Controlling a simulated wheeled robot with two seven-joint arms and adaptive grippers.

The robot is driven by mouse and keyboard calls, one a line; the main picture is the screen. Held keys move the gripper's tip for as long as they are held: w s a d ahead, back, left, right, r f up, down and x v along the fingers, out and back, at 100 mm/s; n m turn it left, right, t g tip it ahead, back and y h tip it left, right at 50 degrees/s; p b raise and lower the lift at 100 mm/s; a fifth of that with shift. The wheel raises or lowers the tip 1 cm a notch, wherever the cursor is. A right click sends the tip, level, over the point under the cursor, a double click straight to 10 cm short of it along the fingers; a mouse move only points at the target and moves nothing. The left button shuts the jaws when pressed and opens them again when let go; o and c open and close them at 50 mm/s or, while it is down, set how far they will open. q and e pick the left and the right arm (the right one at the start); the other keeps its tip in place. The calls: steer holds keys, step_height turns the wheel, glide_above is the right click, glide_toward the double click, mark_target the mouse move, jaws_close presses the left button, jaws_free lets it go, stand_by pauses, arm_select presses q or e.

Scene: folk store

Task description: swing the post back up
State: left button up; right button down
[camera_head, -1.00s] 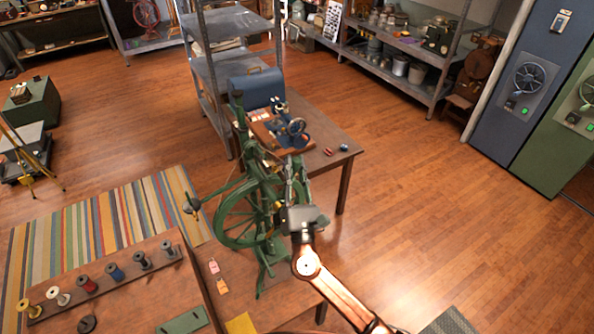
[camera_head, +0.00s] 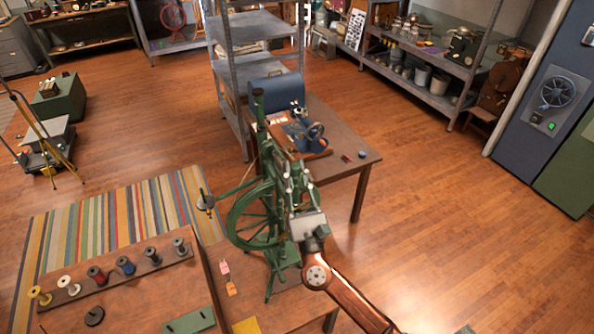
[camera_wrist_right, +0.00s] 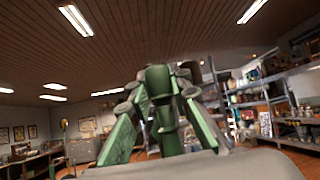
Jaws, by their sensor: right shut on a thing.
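A green spinning wheel (camera_head: 236,222) stands on the near wooden table in the head view, its round wheel at left. A green post (camera_head: 260,125) rises from it and looks roughly upright. My right gripper (camera_head: 292,172) reaches in from the lower right and is at the wheel's upper frame. In the right wrist view the gripper (camera_wrist_right: 160,100) is shut on a green post-like part (camera_wrist_right: 160,82), which stands between its two fingers. My gripper hides part of the frame in the head view, so the exact grip spot is unclear. My left gripper is out of view.
A table with a blue hand-cranked machine (camera_head: 304,132) stands just behind. A rack of thread spools (camera_head: 125,268) lies at left on the near table (camera_head: 190,282). A metal shelf (camera_head: 252,72) stands farther back. Open wooden floor lies to the right.

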steer(key=shift+a+f, duration=0.1)
steer(key=c, duration=1.7)
jaws_free()
steer(key=shift+a, duration=0.1)
steer(key=shift+c, duration=0.2)
steer(key=v, duration=1.2)
